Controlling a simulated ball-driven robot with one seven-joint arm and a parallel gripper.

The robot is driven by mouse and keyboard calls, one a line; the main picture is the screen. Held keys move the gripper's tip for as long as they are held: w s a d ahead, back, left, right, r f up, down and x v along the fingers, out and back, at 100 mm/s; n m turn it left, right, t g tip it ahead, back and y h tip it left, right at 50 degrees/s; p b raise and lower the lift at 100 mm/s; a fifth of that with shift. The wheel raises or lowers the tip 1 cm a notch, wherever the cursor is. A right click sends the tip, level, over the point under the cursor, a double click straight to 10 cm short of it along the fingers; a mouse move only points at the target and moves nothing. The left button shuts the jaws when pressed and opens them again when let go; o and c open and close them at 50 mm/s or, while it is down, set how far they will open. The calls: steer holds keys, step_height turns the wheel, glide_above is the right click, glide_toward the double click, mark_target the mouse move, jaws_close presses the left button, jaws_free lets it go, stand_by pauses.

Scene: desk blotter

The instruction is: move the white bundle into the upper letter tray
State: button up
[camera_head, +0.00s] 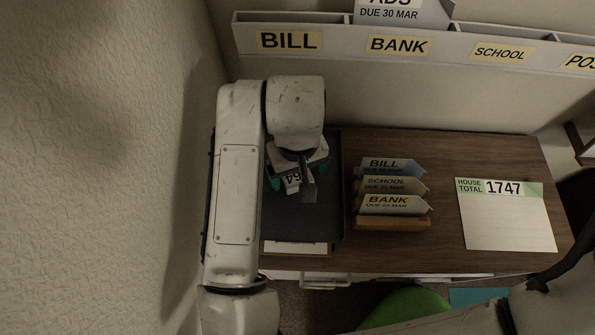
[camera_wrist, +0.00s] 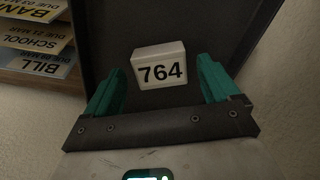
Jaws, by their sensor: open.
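In the head view part of the bundle (camera_head: 291,180) shows just below my gripper (camera_head: 298,174), which is open and hides the rest. The bundle appears over a dark, rimmed tray-like surface (camera_head: 285,222) at the desk's left; I cannot tell whether it rests on it or which tray level this is.
A wooden rack (camera_head: 393,223) holds BILL, SCHOOL and BANK envelopes right of the dark surface. A HOUSE TOTAL 1747 sheet (camera_head: 505,220) lies farther right. A labelled wall shelf (camera_head: 345,43) runs behind. The wooden desk (camera_head: 440,160) has bare room between. A wall stands close on the left.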

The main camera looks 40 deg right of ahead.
mark_target(298, 176)
step_height(298, 176, up, 10)
steer(key=shift+r+p, duration=0.25)
steer(key=shift+p, duration=0.15)
stand_by(0.5)
